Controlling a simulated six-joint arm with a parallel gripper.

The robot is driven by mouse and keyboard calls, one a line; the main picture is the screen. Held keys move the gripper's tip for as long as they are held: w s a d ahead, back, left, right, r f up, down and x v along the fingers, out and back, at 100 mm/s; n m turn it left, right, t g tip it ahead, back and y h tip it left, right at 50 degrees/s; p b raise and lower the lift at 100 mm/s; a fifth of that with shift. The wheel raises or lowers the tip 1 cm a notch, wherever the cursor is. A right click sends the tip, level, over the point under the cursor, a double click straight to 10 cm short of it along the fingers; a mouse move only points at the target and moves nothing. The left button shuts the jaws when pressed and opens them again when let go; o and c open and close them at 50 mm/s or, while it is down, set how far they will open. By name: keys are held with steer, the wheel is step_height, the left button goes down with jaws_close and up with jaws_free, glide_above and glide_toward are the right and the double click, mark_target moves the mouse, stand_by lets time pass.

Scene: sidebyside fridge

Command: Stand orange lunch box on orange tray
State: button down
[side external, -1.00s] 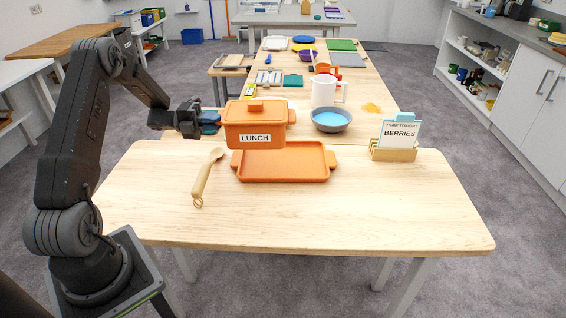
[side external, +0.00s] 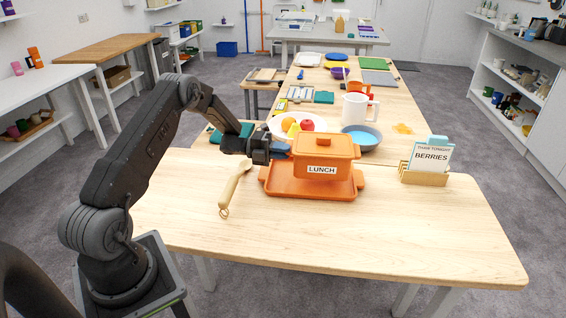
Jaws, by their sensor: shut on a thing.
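The orange lunch box (side external: 338,151), with a lid and a white LUNCH label, is upright over the right part of the orange tray (side external: 280,189). Its base is at or just above the tray floor; I cannot tell whether they touch. The tray lies flat on the wooden table, with its left handle and front rim showing. My gripper (side external: 281,151) comes in from the left and is shut on the lunch box at its left side. The exact grip is small and partly hidden by the box.
A wooden spoon (side external: 234,187) lies left of the tray. A BERRIES sign in a wooden holder (side external: 424,178) stands right. The table front is clear.

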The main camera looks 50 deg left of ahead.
steer(key=shift+f, duration=2.05)
steer(key=c, duration=1.2)
jaws_free()
steer(key=shift+o, duration=0.2)
